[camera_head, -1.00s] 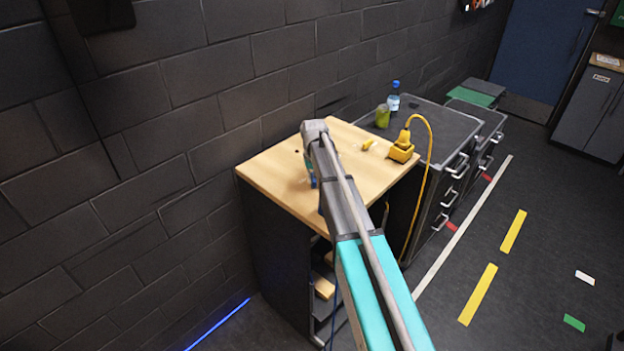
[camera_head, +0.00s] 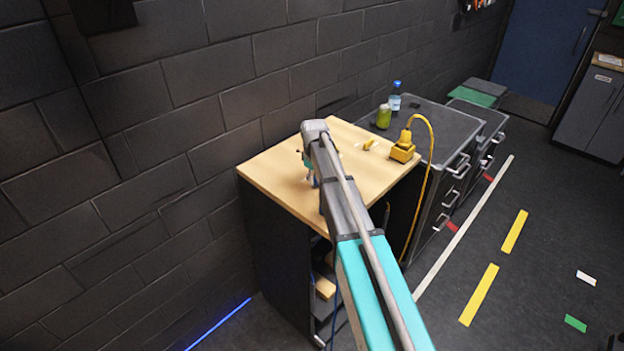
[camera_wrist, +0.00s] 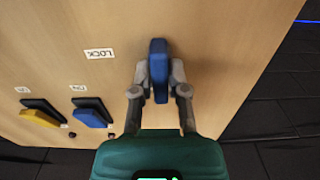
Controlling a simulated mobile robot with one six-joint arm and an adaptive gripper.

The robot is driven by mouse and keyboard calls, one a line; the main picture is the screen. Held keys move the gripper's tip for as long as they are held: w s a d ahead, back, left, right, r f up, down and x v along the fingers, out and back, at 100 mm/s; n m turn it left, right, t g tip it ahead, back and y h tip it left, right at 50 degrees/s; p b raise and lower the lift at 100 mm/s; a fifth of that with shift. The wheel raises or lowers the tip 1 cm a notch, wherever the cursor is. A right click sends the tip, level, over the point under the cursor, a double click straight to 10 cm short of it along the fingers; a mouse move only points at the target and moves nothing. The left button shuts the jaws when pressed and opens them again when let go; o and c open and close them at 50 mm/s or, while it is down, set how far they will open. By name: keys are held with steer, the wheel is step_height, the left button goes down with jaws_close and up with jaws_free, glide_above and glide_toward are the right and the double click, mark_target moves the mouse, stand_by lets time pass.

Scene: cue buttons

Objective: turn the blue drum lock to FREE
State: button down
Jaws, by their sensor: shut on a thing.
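The blue drum lock's bar-shaped handle (camera_wrist: 159,70) stands out from the wooden top in the wrist view. Its long side runs up and down the picture. My gripper (camera_wrist: 159,78) is shut on the handle, one grey finger on each side. A white label reading LOCK (camera_wrist: 99,53) lies to the left of the handle. No FREE label is visible. In the head view my gripper (camera_head: 312,177) is low at the wooden top, partly behind my arm, and the handle cannot be made out clearly.
A blue switch (camera_wrist: 90,117) and a yellow switch (camera_wrist: 40,118) sit at lower left in the wrist view. On the wooden cabinet (camera_head: 270,172) stands a yellow plug block (camera_head: 402,152) with a cable. A green item (camera_head: 383,117) and a bottle (camera_head: 395,97) stand behind.

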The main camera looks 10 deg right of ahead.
steer(key=shift+a, duration=0.1)
steer(key=c, duration=0.7)
jaws_free()
steer(key=shift+o, duration=0.3)
steer(key=shift+r, duration=0.1)
